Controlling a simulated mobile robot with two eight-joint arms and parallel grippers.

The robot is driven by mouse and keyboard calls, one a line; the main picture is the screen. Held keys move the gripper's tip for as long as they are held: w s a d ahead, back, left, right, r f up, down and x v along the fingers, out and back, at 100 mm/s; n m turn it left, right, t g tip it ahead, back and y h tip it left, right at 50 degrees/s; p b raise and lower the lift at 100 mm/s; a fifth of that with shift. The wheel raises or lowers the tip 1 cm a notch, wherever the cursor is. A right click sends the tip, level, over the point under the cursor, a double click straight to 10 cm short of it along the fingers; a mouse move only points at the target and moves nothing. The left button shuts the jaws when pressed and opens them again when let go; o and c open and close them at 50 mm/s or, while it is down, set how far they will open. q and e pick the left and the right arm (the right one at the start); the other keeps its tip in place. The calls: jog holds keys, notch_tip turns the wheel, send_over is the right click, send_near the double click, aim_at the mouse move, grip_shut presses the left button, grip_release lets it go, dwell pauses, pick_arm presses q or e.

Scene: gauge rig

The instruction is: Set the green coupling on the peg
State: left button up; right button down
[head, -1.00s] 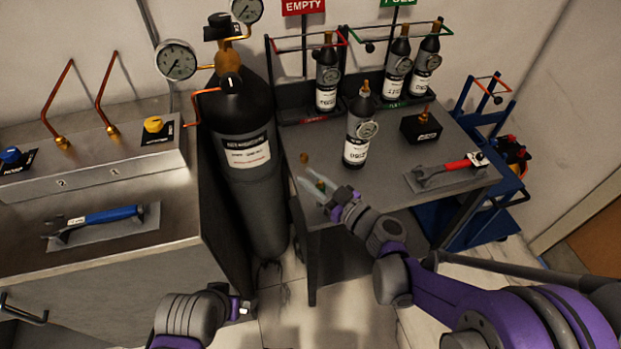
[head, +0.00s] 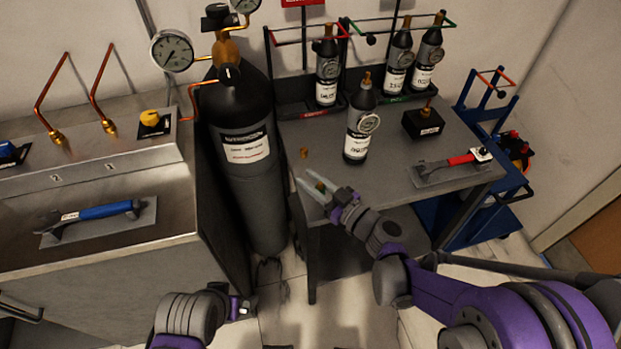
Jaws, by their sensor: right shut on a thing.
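The green coupling (head: 320,187) is a small piece with a green part, between the fingers of my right gripper (head: 311,184). The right gripper is shut on it at the left front edge of the grey table. The fingers partly hide it. A short brass peg (head: 427,105) stands up from a black block (head: 422,123) at the right of the table, well away from the gripper. My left gripper (head: 241,308) is at the bottom, low in front of the gap between bench and table. Its jaws are too small to read.
A small brass piece (head: 304,153) lies on the grey table (head: 385,183). A dark bottle with a gauge (head: 360,128) stands between gripper and block. A large cylinder (head: 245,165) stands left of the table.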

jog(key=shift+f, duration=0.15)
dwell(0.5)
jog(key=shift+c, duration=1.4)
grip_release()
jog(key=v, duration=1)
jog(key=shift+s+d, duration=0.3)
